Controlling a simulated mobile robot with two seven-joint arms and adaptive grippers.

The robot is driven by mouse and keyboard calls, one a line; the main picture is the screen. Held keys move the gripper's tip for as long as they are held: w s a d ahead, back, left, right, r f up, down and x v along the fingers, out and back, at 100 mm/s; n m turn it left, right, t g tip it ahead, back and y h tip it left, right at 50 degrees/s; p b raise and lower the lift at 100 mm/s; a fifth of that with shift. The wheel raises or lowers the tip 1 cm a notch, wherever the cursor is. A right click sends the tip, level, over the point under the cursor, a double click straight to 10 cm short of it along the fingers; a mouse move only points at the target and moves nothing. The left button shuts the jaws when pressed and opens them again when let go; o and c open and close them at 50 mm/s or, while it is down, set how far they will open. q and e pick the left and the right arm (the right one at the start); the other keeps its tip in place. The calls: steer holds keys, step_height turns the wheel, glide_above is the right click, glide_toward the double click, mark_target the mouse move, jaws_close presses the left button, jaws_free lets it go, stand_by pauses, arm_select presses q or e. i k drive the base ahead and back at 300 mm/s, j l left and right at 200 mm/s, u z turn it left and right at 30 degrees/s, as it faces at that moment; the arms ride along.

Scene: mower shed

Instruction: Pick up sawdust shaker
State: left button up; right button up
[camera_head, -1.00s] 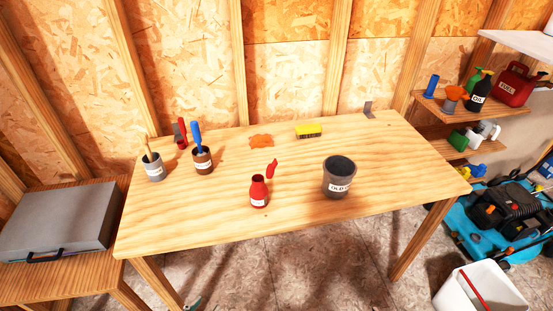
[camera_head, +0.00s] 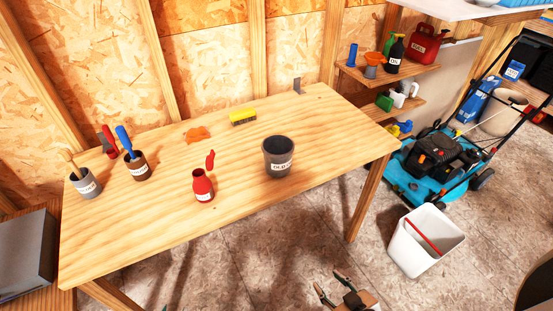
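No container in view carries a label that I can read as sawdust, so I cannot tell which one is the sawdust shaker. A grey tub (camera_head: 278,161) with a white label stands on the wooden table. A red bottle (camera_head: 202,187) with an open top stands to its left, with a small red piece (camera_head: 210,160) behind it. A jar with an orange top (camera_head: 373,66) is on the upper shelf at the right. My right gripper (camera_head: 331,284) is low at the bottom edge, in front of the table, with its fingers apart and empty. My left gripper is out of view.
On the table are a yellow brush (camera_head: 243,117), an orange cloth (camera_head: 197,135) and two tool-filled cups at the left. A blue mower (camera_head: 432,160) and a white bin (camera_head: 425,240) stand on the floor at the right. Floor between table and bin is clear.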

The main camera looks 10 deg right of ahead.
mark_target(203, 190)
steer(key=l, duration=0.9)
steer(key=k+l+u, duration=0.1)
steer(key=l, duration=0.8)
